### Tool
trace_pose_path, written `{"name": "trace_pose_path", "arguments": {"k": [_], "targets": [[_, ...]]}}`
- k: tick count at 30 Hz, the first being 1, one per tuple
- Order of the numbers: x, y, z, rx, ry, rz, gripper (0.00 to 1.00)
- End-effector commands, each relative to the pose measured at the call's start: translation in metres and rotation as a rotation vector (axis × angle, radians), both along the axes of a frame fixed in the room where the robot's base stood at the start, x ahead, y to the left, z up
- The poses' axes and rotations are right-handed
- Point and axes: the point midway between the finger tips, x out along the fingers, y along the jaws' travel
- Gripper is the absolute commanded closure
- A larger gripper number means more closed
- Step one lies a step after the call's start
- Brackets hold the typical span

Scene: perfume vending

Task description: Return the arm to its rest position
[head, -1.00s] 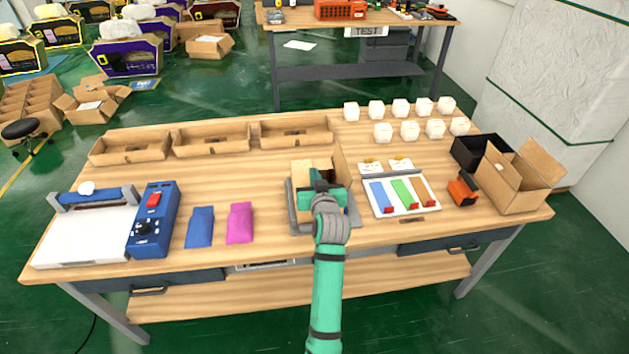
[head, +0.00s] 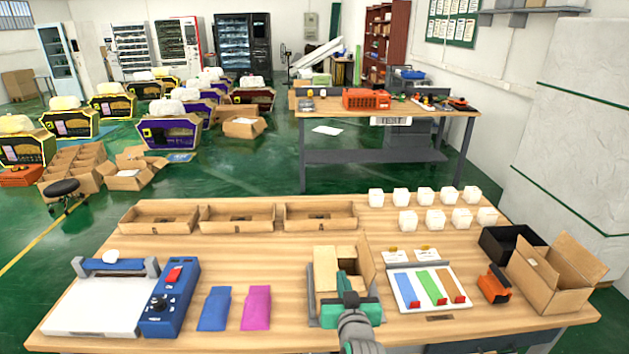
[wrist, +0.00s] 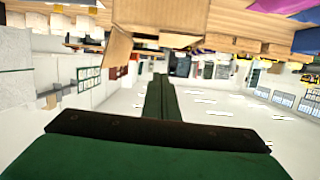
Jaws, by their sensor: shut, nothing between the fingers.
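My gripper (head: 345,292) is green and shows at the bottom centre of the head view, in front of the small cardboard box. Its fingers are shut with nothing held. In the wrist view the shut green fingers (wrist: 160,97) point toward the far side of the room, and that picture is upside down. The cardboard box (head: 338,255) stands open in a grey holder (head: 311,290) at the table's front middle. My gripper hides part of its front; I cannot tell from the picture how wide the gap is.
Pink (head: 256,307) and blue (head: 214,308) pouches lie left of the holder, beside a blue machine (head: 170,299). A white tray (head: 404,290) with coloured strips, an orange tool (head: 494,284) and a larger open box (head: 555,272) are to the right. Cardboard trays (head: 236,218) line the back.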

Motion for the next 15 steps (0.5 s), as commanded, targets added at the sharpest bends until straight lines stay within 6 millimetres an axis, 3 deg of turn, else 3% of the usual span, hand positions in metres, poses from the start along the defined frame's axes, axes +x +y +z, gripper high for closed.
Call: {"name": "trace_pose_path", "arguments": {"k": [5,15], "targets": [[-0.024,0.008,-0.038,0.006,0.011,-0.014,1.0],[-0.11,0.033,-0.121,0.007,0.018,-0.051,1.0]]}}
